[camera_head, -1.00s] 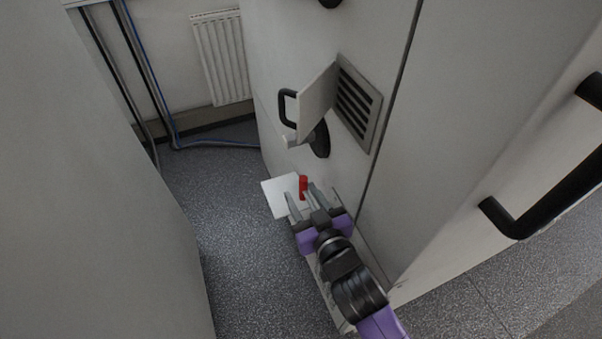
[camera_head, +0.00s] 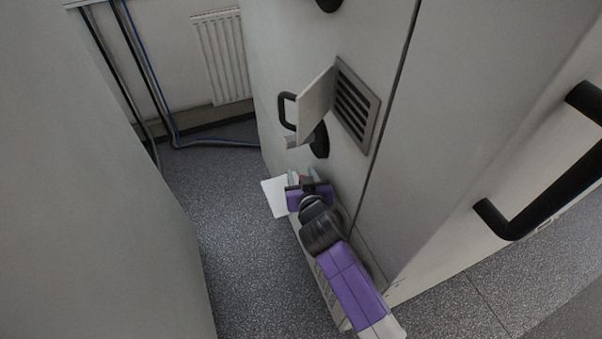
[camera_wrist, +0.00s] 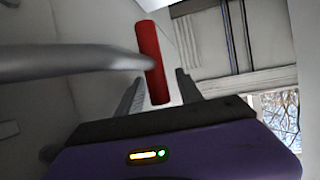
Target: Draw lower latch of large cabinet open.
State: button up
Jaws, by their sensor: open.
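The large cabinet (camera_head: 300,70) fills the middle, its lower latch a black rounded mount (camera_head: 320,141) with a pale grey lever end (camera_head: 291,142) to its left. My gripper (camera_head: 305,174) is below the latch, close to the cabinet face; its fingers are small and partly hidden in the head view. In the wrist view my open gripper (camera_wrist: 160,86) has a finger on each side of a red cylinder (camera_wrist: 152,50). I cannot tell whether they touch it. A grey bar (camera_wrist: 60,62) crosses in from the left, near the camera.
A flap (camera_head: 317,100) stands out beside the louvred vent (camera_head: 355,103), above the latch. A black handle (camera_head: 287,110) is at its left. A white plate (camera_head: 274,196) lies low beside my gripper. A grey panel (camera_head: 90,200) bounds the left; speckled floor (camera_head: 235,220) is open between.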

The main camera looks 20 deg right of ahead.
jog(key=shift+w, duration=0.2)
grip_shut()
jog(key=shift+f, duration=0.1)
dwell(1.3)
